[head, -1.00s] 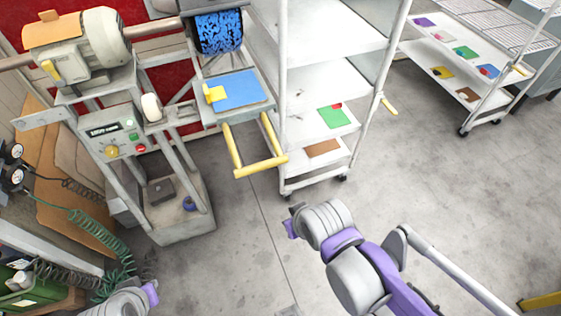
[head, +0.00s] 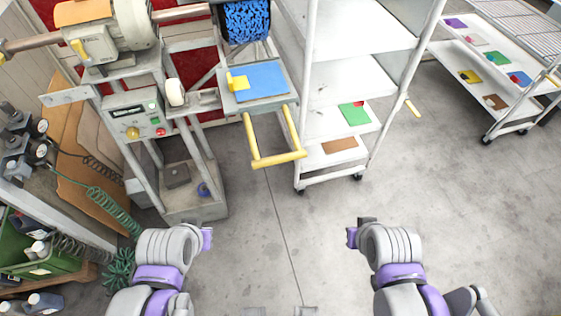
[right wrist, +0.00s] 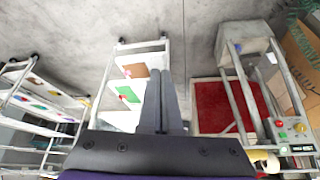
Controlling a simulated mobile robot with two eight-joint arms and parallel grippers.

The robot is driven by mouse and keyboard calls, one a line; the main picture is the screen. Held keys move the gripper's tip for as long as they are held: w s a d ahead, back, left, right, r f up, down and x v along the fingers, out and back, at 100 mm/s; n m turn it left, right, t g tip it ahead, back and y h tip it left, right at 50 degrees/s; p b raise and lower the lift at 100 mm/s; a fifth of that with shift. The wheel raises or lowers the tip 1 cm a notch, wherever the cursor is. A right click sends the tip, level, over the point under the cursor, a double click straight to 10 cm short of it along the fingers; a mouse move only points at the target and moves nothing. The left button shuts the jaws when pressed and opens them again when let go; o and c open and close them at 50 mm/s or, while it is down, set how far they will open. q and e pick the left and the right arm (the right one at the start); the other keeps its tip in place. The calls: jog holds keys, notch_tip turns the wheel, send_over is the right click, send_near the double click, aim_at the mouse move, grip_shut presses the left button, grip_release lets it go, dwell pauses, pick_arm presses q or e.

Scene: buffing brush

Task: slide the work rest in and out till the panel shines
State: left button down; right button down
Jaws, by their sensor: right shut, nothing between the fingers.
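The work rest (head: 289,98) is a grey tray at the front of the buffing machine, with a yellow U-shaped handle (head: 277,160) towards me. A blue panel (head: 262,80) lies on it with a yellow block (head: 237,82) at its left edge. The blue bristly brush (head: 246,20) is just behind. My left wrist is at the lower left of the head view; its fingers are hidden. My right gripper (right wrist: 160,85) is shut and empty in the right wrist view. Both hands are well short of the handle.
A white shelf cart (head: 330,175) with green and brown panels stands close right of the work rest. Another cart (head: 490,85) is farther right. The machine's control box (head: 140,120) is at the left, near green coiled hoses (head: 110,205). Concrete floor ahead is clear.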

dwell(0.3)
jog(key=c, duration=1.2)
grip_release()
jog(key=shift+c, duration=0.2)
jog(key=shift+o, duration=1.1)
jog(key=shift+w+a+f+m+y, duration=0.2)
jog(key=shift+a+m+y, duration=0.1)
jog(key=shift+a, duration=0.1)
jog(key=o, duration=0.3)
jog(key=w+a+y, duration=0.1)
jog(key=w+a+m+g+y+b, duration=0.1)
jog(key=a+y, duration=0.1)
jog(key=w+a+m+g+y, duration=0.1)
jog(key=w+a, duration=0.1)
jog(key=shift+a+y+b, duration=0.15)
jog(key=shift+y+b, duration=0.15)
jog(key=shift+b, duration=0.05)
jog(key=shift+o, duration=0.2)
jog(key=m+g+y+b, duration=0.1)
jog(key=y+b, duration=0.1)
jog(key=y, duration=1)
send_near(280, 159)
jog(key=a, duration=0.3)
jog(key=w+a+f, duration=0.1)
jog(key=a, duration=0.2)
jog(key=w+a, duration=0.1)
jog(key=a, duration=0.3)
jog(key=shift+f, duration=0.25)
grip_shut()
